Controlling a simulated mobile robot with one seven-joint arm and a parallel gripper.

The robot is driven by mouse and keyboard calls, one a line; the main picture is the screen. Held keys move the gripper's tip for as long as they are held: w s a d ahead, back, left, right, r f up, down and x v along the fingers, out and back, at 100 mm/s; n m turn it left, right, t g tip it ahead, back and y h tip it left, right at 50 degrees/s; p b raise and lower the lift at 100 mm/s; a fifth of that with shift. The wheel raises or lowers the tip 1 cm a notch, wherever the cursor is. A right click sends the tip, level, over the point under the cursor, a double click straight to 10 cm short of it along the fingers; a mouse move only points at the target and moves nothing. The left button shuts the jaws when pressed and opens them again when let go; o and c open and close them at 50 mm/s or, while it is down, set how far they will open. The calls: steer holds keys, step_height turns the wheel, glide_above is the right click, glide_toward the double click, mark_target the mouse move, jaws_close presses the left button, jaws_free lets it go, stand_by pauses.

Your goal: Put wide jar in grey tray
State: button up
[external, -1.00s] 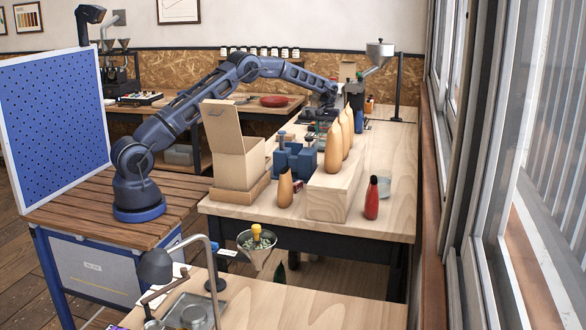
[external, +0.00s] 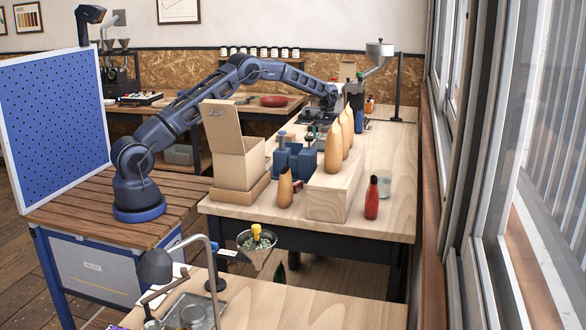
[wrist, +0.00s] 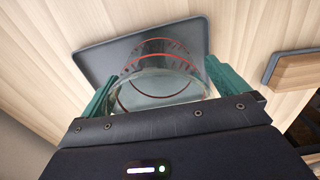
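The wide jar (wrist: 160,82) is clear glass with red-orange rings. In the wrist view it sits between the two teal fingers of my gripper (wrist: 159,72), which press close on both its sides. The grey tray (wrist: 95,62) lies behind and beneath the jar on the light wood table. I cannot tell whether the jar's base touches the tray floor. In the external view my gripper (external: 324,117) is low over the far part of the long table, and the jar and tray are mostly hidden or too small to make out.
A cardboard box (external: 235,155), a blue holder (external: 295,160), a wooden block (external: 335,195) with several tan bottle shapes, and a red bottle (external: 372,198) stand nearer the camera. A hopper stand (external: 380,50) is beyond. Another dark-rimmed wooden piece (wrist: 292,72) is right of the tray.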

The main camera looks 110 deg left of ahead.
step_height(320, 180, up, 13)
stand_by(0.7)
steer(key=shift+f, duration=6.3)
steer(key=shift+r, duration=0.1)
steer(key=shift+r, duration=10)
steer(key=s+d+m, duration=0.1)
steer(key=s+d, duration=0.3)
steer(key=s, duration=0.5)
steer(key=shift+s+d+f+m, duration=0.2)
steer(key=shift+s+f+m, duration=0.05)
steer(key=shift+m, duration=0.05)
